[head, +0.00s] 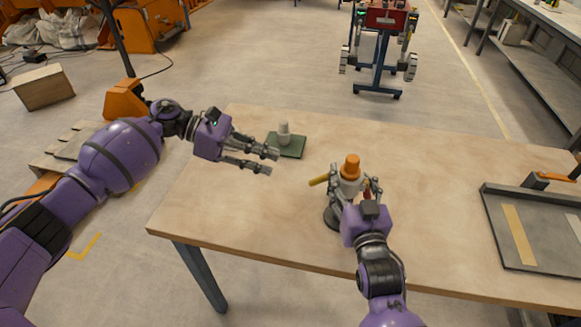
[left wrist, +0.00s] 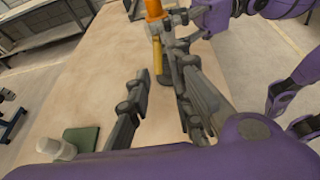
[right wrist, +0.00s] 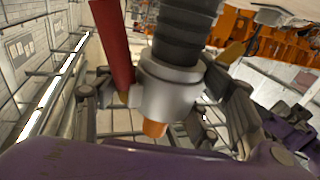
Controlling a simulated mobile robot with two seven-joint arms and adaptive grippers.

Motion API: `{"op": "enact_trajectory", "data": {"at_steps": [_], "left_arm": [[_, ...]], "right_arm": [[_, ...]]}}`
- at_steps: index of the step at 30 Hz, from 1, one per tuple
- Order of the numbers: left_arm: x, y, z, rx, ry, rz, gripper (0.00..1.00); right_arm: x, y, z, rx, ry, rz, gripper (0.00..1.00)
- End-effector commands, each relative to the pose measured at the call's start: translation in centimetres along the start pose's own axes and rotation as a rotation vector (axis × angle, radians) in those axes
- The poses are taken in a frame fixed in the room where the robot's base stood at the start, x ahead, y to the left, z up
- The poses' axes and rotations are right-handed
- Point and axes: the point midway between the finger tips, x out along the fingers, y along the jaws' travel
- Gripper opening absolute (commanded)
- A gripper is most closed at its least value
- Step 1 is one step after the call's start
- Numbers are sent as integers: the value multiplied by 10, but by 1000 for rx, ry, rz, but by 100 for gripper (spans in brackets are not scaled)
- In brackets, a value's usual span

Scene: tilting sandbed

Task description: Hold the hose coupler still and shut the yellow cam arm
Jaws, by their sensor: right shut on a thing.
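The hose coupler (head: 350,185) stands upright on the table with an orange top; its grey metal body shows in the right wrist view (right wrist: 168,92). The yellow cam arm (head: 318,181) sticks out from its left side, away from the body. A red cam arm (right wrist: 113,45) is on the other side. My right gripper (head: 357,188) is shut around the coupler's body. My left gripper (head: 275,161) is open and empty, left of the yellow arm and apart from it. In the left wrist view the yellow arm (left wrist: 157,55) shows beyond the left fingers.
A green plate (head: 290,150) with a pale fitting (head: 284,130) lies behind the left gripper. A grey tray (head: 492,222) with strips is on the right end of the table. The table (head: 235,210) is bare in front of the left gripper.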

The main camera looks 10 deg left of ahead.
Motion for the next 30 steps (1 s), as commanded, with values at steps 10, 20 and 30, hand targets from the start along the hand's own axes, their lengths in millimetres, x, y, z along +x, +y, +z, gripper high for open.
{"op": "enact_trajectory", "data": {"at_steps": [10, 20, 30], "left_arm": [[92, -39, 12, -891, -590, 160, 33], [94, -73, -27, -1940, -1226, 154, 33], [95, -87, -54, -2295, -1450, 114, 33]], "right_arm": [[0, 0, -1, -1, 3, 0, 17], [0, 0, -1, 0, 2, 0, 17], [0, 0, -1, -1, 2, 0, 17]]}}
